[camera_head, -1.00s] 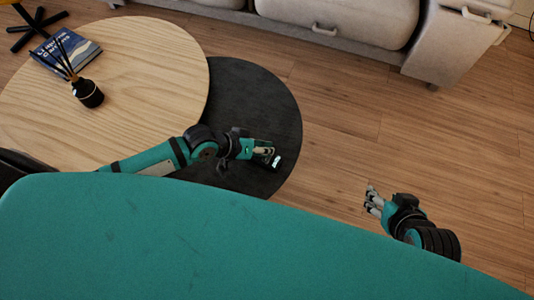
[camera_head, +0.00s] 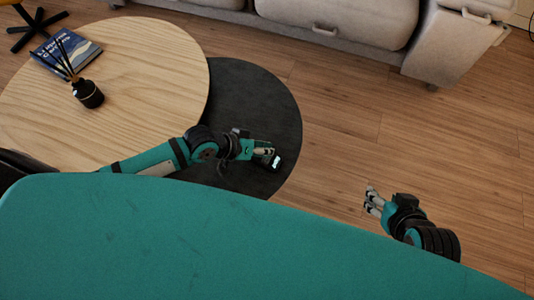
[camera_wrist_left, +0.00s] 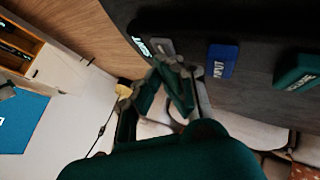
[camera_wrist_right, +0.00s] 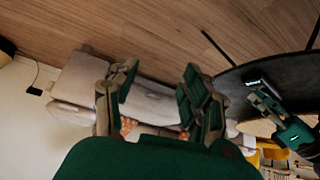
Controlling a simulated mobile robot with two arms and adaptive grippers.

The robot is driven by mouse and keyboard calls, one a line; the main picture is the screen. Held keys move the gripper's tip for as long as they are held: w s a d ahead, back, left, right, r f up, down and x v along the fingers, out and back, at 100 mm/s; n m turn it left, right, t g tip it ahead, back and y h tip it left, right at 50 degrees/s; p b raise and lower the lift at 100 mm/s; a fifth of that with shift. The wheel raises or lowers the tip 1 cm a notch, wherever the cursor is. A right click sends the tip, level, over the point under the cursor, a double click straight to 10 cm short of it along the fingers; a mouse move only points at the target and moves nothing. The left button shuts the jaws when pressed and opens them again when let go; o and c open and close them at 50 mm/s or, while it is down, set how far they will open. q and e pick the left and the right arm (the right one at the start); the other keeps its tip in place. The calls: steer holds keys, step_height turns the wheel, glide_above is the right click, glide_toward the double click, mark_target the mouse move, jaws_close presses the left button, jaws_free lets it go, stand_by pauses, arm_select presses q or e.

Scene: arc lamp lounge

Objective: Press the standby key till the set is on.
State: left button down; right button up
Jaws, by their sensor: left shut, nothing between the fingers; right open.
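In the left wrist view, a dark surface carries a grey key (camera_wrist_left: 163,47), a blue key marked INPUT (camera_wrist_left: 222,61) and a green key (camera_wrist_left: 297,72). Bright cyan-white lettering glows beside the grey key; I cannot read it surely. My left gripper (camera_head: 267,152) is shut and empty, its fingertips close to the grey key; I cannot tell whether they touch it. In the head view, a small dark device with a bright patch (camera_head: 275,162) is at these fingertips, partly hidden by them. My right gripper (camera_head: 372,201) is open and empty, away over the floor.
A black round table (camera_head: 255,105) is beneath the left gripper. The pale wooden round table (camera_head: 150,75) at left bears a blue book (camera_head: 65,55) and a dark reed diffuser (camera_head: 88,94). A grey sofa (camera_head: 340,30) stands behind. The wooden floor (camera_head: 430,140) is clear at right.

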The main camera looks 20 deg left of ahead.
arm_select(q)
steer(key=shift+r+p, duration=0.55)
steer(key=shift+p, duration=0.05)
steer(key=shift+r+p, duration=0.6)
steer(key=shift+p, duration=0.05)
arm_select(e)
steer(key=s+d+g+h, duration=0.1)
steer(key=s+d+g, duration=0.1)
steer(key=s, duration=0.4)
steer(key=shift+s+f+g, duration=0.2)
steer(key=shift+s+g, duration=0.1)
steer(key=shift+g, duration=0.5)
arm_select(q)
steer(key=shift+r+p, duration=0.25)
steer(key=shift+p, duration=0.05)
step_height(320, 180, up, 2)
steer(key=shift+r+p, duration=0.1)
steer(key=shift+p, duration=1.1)
steer(key=shift+r+p, duration=0.35)
steer(key=shift+p, duration=0.15)
steer(key=shift+r+p, duration=0.55)
steer(key=shift+p, duration=0.05)
steer(key=shift+r+p, duration=0.25)
steer(key=shift+p, duration=0.05)
arm_select(e)
step_height(320, 180, down, 18)
steer(key=g, duration=0.1)
steer(key=shift+s+a+r, duration=0.15)
steer(key=shift+r, duration=0.05)
